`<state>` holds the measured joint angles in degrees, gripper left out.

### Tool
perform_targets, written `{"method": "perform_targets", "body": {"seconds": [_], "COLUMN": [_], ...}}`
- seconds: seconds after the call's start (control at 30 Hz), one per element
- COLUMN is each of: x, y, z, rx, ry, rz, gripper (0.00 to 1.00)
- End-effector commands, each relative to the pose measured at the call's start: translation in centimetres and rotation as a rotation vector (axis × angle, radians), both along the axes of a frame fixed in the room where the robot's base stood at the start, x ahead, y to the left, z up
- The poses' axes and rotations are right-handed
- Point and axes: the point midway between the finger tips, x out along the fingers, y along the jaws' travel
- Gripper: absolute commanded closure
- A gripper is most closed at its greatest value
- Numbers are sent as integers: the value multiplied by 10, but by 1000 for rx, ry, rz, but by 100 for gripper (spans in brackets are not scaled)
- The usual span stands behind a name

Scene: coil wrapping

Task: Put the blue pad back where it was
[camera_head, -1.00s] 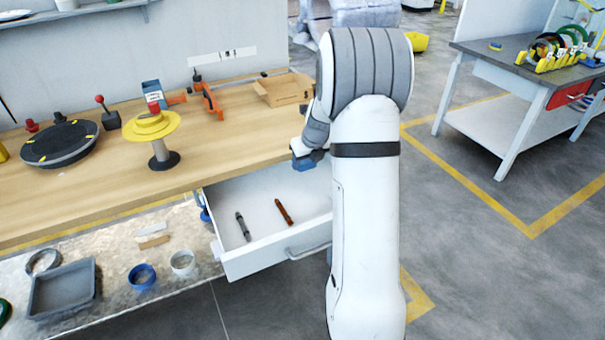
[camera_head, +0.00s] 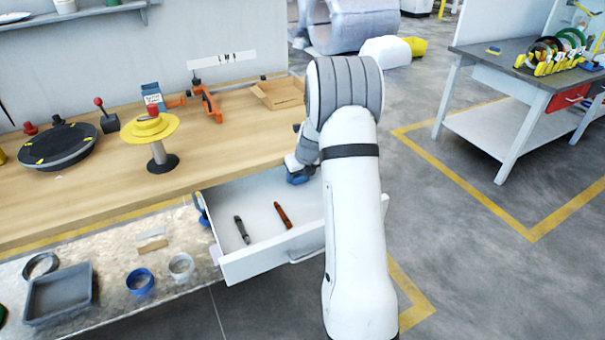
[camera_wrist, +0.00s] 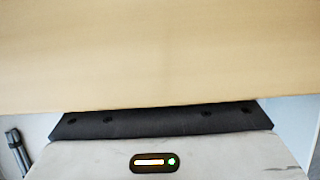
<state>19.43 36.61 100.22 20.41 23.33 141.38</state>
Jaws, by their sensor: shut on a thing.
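My gripper (camera_head: 300,170) is over the open white drawer (camera_head: 262,263), toward its back right, close by the front edge of the wooden workbench. It is shut on a small blue thing (camera_head: 299,179), which looks like the blue pad; it shows just below my gripper and its outline is partly hidden. I cannot tell whether it touches the drawer floor. In the wrist view, the bench edge (camera_wrist: 160,60) fills the upper part and hides what the jaws hold.
A dark pen-like tool (camera_head: 241,229) and a reddish-brown one (camera_head: 283,215) lie in the drawer. The wooden workbench (camera_head: 220,160) overhangs the drawer's back. A yellow-topped stand (camera_head: 150,127) and an open cardboard box (camera_head: 279,93) stand on it.

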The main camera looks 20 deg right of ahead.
Motion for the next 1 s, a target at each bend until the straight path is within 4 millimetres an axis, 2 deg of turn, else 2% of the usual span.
{"method": "perform_targets", "body": {"seconds": [0.1, 0.13, 0.4, 0.63, 0.73, 0.87, 1.0], "x": [0, 0, 0, 0, -2, -9, -21], "y": [0, 0, 0, 0, 0, 0, -1], "z": [-2, -3, -2, -1, 5, 26, 55], "rx": [0, 0, 0, 0, 0, -1, -1], "ry": [0, 0, 0, 0, -1, -3, -4], "rz": [0, 0, 0, 1, 1, 1, 0], "gripper": [68, 45, 24, 24, 24, 24, 24]}}
